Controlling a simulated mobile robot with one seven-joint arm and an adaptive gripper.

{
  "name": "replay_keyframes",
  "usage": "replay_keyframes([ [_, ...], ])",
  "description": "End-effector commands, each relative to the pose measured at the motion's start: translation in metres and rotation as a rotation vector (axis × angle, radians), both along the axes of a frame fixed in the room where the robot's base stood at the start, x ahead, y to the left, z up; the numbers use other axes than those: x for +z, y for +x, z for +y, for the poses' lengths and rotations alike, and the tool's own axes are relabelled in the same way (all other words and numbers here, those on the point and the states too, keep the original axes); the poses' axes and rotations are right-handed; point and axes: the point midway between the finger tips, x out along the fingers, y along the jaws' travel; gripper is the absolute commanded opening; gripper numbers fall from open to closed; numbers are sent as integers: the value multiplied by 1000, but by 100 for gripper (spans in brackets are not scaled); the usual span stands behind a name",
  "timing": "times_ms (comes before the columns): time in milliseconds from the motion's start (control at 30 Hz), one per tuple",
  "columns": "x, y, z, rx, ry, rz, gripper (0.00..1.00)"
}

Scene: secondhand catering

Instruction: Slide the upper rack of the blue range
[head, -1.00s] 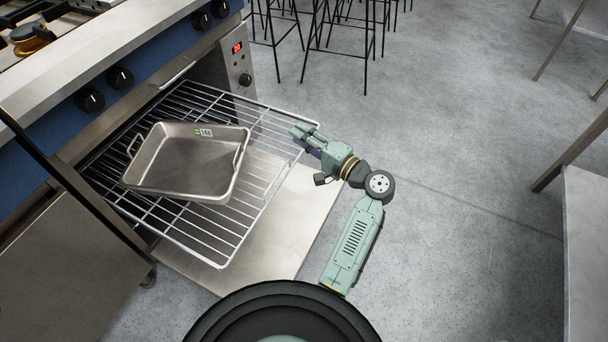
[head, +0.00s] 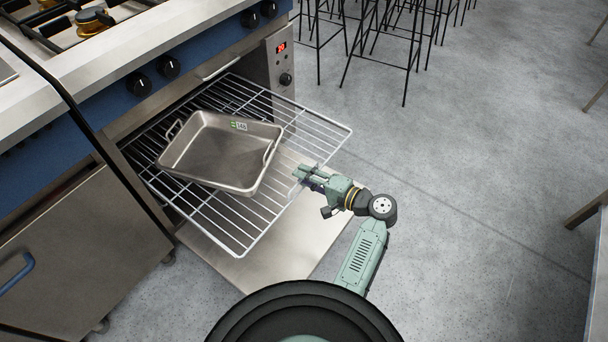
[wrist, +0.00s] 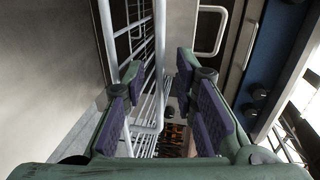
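The upper rack (head: 270,221), a silver wire grid, sticks well out of the open oven of the blue range (head: 110,100). A steel roasting pan (head: 210,165) with loop handles sits askew on it. My gripper (head: 301,172) is at the rack's front edge, near the middle of that edge. In the wrist view its purple-padded fingers (wrist: 163,105) are spread apart, with the rack's rail (wrist: 160,65) showing between them. I cannot tell whether either finger touches the rail.
The lowered oven door (head: 315,250) lies below the rack. A steel cabinet with a blue handle (head: 18,272) is at left. Black stools (head: 400,40) stand at the back. A steel table (head: 597,270) is at the right edge. The floor between is clear.

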Motion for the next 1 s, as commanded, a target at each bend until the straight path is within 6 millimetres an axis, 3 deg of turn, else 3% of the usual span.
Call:
replay_keyframes([
  [367, -2, 5, 6, -2, -1, -1, 26],
  [767, -1, 5, 6, -2, -1, -1, 1],
  [1000, -1, 5, 6, -2, -1, -1, 0],
])
